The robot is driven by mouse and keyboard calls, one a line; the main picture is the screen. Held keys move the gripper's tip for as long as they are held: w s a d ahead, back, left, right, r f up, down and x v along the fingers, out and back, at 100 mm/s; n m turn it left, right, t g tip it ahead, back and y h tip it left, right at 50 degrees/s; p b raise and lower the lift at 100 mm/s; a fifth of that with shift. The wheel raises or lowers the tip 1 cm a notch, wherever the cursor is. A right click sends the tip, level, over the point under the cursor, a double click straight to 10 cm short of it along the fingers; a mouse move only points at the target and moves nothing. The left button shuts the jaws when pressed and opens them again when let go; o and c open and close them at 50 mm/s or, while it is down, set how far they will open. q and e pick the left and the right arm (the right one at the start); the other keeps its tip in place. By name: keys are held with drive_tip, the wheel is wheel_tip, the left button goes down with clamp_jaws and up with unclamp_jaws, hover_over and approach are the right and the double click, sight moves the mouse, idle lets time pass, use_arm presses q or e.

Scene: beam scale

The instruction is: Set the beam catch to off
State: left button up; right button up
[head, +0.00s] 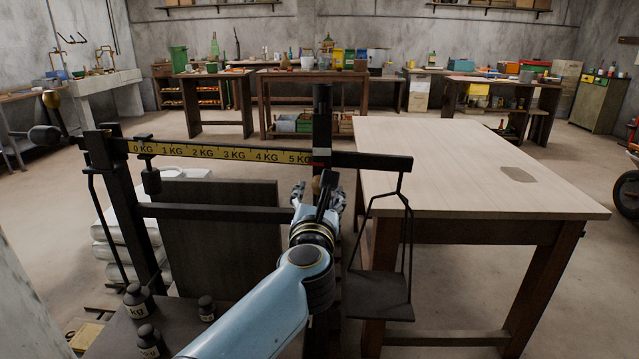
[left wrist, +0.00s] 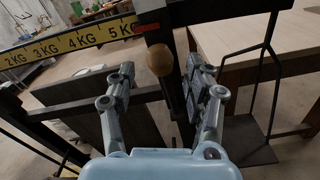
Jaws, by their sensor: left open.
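The beam scale has a dark beam with a yellow kilogram strip (head: 220,152), which also shows in the left wrist view (left wrist: 75,42). A dark post (head: 322,115) stands at the strip's right end. The catch appears to be the dark lever with a round wooden knob (left wrist: 159,60) by this post. The knob shows only partly in the head view (head: 317,184). My left gripper (head: 318,192) is open in front of the post. In the left wrist view its fingers (left wrist: 161,82) stand either side of the knob and lever, with gaps visible. My right gripper is out of view.
A hanging pan (head: 380,296) on rods is right of my left gripper. A pale wooden table (head: 460,165) stands behind it. Several dark weights (head: 138,300) sit on the scale's platform at lower left. A dark upright panel (head: 222,245) stands left of my gripper.

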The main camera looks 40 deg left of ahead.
use_arm(q)
drive_tip(key=shift+x, duration=2.2)
clamp_jaws()
